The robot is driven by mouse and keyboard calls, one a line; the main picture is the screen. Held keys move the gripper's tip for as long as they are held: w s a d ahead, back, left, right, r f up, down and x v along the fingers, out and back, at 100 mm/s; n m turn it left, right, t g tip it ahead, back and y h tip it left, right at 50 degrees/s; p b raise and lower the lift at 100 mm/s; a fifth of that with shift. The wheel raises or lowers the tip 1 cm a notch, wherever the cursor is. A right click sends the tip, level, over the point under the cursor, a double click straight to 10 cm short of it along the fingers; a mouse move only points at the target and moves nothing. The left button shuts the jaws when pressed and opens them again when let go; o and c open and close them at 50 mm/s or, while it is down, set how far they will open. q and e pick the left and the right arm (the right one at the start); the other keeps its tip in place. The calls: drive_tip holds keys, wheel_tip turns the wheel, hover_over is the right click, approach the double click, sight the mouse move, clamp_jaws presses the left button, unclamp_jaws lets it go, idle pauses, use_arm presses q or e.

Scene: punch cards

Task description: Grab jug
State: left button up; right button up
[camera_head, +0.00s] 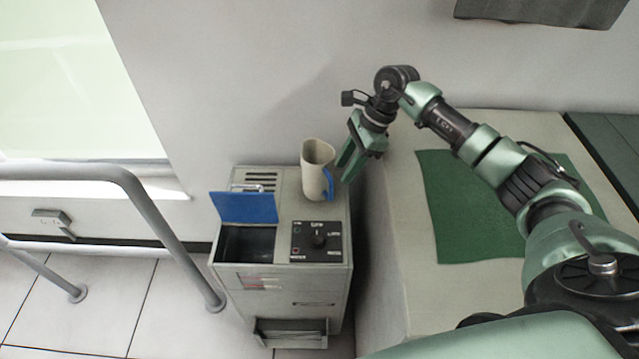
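The jug (316,168) is beige with a blue handle on its right side. It stands upright on the rear right part of the top of a grey cabinet-like machine (300,279). My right gripper (346,168) is just to the right of the jug, its green fingers pointing down and left towards the handle. The two fingers look apart with nothing between them, and a small gap shows between them and the handle. My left gripper is not in view.
The machine has a raised blue lid (244,207) over an open bin and a control panel with a knob (318,238). A beige table (385,262) with a green cloth (465,215) stands close on its right. A grey railing (150,205) is at left; a wall is behind.

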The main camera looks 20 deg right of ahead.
sight(333, 187)
drive_tip(key=p+x, duration=0.1)
drive_tip(key=x, duration=0.7)
drive_tip(key=shift+f, duration=0.2)
clamp_jaws()
drive_tip(key=shift+w+r, duration=0.1)
drive_tip(key=shift+r, duration=0.1)
idle(1.0)
